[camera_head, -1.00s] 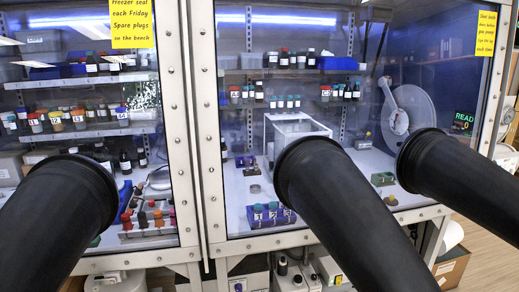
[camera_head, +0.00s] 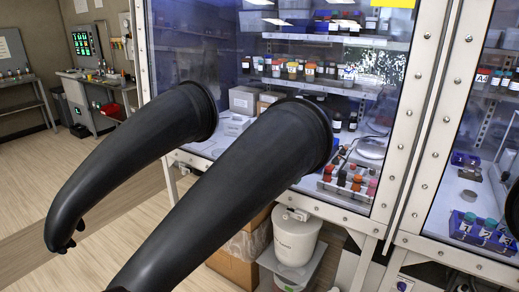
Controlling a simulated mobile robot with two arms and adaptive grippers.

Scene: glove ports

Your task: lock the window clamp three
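No window clamp can be made out, and no clamp numbered three is visible. The glove box window (camera_head: 262,85) has a white bolted frame (camera_head: 420,110). A second window (camera_head: 480,140) is cut off at the right edge. Two long black gloves stick out from ports in the left window: the left glove (camera_head: 135,150) ends in small finger shapes, and the right glove (camera_head: 235,195) runs past the bottom edge. They hide part of the window and its lower frame. Neither of my grippers is in view.
Inside are shelved bottles (camera_head: 310,70) and a rack of colored-capped vials (camera_head: 350,180). A blue rack (camera_head: 478,232) holds numbered vials at right. Below stand a white container (camera_head: 296,238) and a cardboard box (camera_head: 232,268). The wooden floor (camera_head: 40,175) is open at left.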

